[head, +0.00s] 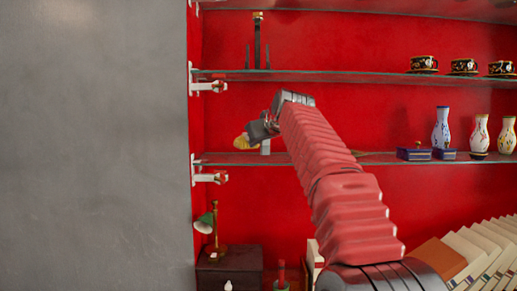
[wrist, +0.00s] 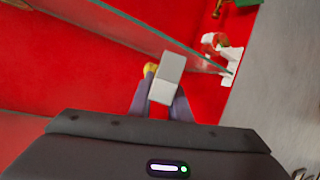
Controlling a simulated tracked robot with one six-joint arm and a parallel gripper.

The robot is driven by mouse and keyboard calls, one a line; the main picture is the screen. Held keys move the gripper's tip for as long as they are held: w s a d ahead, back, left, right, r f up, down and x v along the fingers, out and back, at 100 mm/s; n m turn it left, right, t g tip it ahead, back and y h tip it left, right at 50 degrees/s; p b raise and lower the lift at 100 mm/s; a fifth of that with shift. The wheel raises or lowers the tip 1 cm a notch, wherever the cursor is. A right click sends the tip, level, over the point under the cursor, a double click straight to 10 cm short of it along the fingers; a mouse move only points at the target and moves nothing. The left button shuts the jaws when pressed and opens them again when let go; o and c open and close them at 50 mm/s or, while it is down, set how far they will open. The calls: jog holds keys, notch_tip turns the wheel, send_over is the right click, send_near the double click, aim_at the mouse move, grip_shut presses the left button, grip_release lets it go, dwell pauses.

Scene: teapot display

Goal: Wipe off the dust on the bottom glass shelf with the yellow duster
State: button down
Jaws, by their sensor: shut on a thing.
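My gripper (head: 258,133) is at the left end of the bottom glass shelf (head: 225,158), just above it. It is shut on the yellow duster (head: 241,141), whose yellow part shows at the jaws' left. In the wrist view the jaws (wrist: 160,98) close around a pale grey block that looks like the duster's handle, and a little yellow (wrist: 150,69) shows beside it. The glass shelf's edge (wrist: 160,35) runs slantwise behind. I cannot tell whether the duster touches the glass. A brownish patch (head: 375,155) lies on the shelf right of my arm; I cannot tell if it is dust.
Painted vases (head: 441,128) and blue boxes (head: 413,154) stand on the shelf's right part. Black cups (head: 424,64) and a dark stand (head: 257,45) are on the shelf above. A white bracket (head: 205,170) holds the left end. A green lamp (head: 207,222) and books (head: 470,248) are below.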

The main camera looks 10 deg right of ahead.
jog(key=shift+r, duration=0.85)
jog(key=shift+r, duration=0.1)
jog(key=shift+w+r, duration=0.1)
jog(key=shift+r, duration=0.9)
jog(key=shift+r, duration=0.15)
jog(key=shift+s+r, duration=0.2)
